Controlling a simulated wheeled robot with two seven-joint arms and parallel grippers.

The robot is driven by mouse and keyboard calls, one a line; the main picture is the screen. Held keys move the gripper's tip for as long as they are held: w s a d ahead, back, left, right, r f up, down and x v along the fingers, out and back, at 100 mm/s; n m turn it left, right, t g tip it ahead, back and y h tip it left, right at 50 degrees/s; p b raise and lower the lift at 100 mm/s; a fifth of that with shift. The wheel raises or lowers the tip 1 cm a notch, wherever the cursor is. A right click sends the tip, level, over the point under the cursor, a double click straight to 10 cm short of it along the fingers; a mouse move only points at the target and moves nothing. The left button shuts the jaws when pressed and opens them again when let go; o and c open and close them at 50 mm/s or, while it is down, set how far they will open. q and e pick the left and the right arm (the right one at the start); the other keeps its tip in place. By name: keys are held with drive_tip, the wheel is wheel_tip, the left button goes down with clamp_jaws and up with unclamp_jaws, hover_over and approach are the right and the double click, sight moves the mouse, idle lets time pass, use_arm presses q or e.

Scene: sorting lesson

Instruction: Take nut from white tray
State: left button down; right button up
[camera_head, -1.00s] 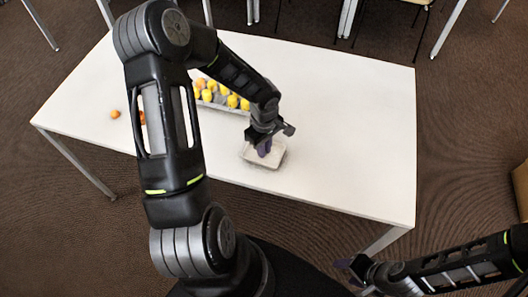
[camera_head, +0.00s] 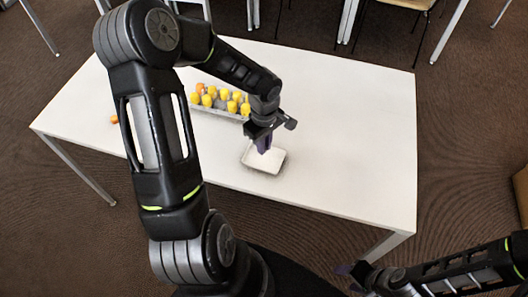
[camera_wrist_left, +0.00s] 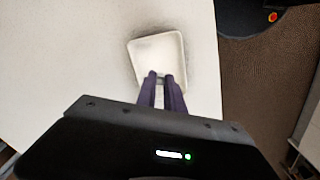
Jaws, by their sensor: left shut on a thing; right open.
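The white tray (camera_head: 270,165) sits on the table near its front edge, and it also shows in the left wrist view (camera_wrist_left: 158,54). The visible part of its floor looks empty. My left gripper (camera_head: 263,147) is over the tray, pointing down. In the left wrist view its purple fingers (camera_wrist_left: 161,77) are close together, with a small gap. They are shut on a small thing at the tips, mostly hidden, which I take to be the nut. My right gripper (camera_head: 352,272) is open, low at the bottom right, away from the table.
A grey carton (camera_head: 219,105) with several yellow and orange fruit-like things stands behind the tray, partly behind my left arm. A small orange fruit (camera_head: 114,119) lies at the table's left. The right side of the white table (camera_head: 355,130) is clear.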

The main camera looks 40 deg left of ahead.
use_arm(q)
wheel_tip(320, 180, up, 5)
drive_tip(key=shift+r, duration=0.1)
drive_tip(key=shift+d, duration=0.1)
idle(0.6)
